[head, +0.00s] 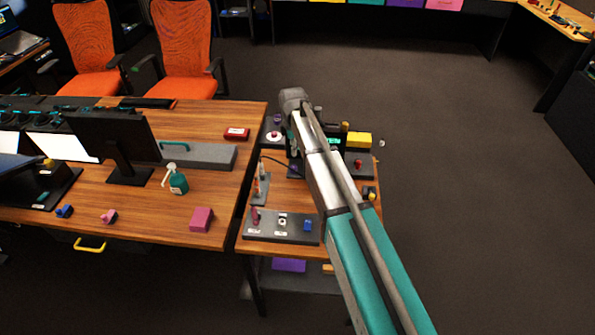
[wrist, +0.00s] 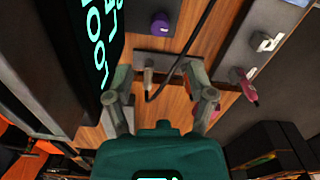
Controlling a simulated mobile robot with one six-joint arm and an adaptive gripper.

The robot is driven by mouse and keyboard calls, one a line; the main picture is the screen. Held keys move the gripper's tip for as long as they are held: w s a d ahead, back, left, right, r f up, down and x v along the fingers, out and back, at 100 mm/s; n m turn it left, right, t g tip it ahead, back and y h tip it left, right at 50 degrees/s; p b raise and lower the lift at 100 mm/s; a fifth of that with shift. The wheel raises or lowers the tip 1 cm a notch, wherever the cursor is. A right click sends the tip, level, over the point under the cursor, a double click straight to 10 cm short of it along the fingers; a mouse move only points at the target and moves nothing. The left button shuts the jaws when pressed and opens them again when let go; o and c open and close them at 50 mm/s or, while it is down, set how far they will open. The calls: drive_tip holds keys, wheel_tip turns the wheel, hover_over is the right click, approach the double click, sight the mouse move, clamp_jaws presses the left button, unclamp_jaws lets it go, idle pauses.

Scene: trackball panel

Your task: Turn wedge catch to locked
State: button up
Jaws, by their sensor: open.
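My gripper (wrist: 158,74) shows in the wrist view with its two fingers apart and empty. Between and beyond the fingertips lies a dark plate (wrist: 180,60) with a small pale upright handle (wrist: 148,76). I cannot tell for sure whether this is the wedge catch, and no locked mark is readable. The handle appears untouched, with room on both sides. In the head view my arm reaches over the small side table (head: 286,249) and hides part of it. The gripper itself cannot be made out there.
A front panel (head: 270,235) carries a magenta lever (wrist: 246,88), a white switch (wrist: 265,42) and a blue control (head: 308,225). A purple knob (wrist: 160,23) is beyond the plate. A dark cable (wrist: 182,58) crosses it. A black display box (wrist: 85,45) stands close left.

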sight(294, 167)
drive_tip(key=shift+f+b, duration=4.7)
drive_tip(key=shift+f, duration=0.35)
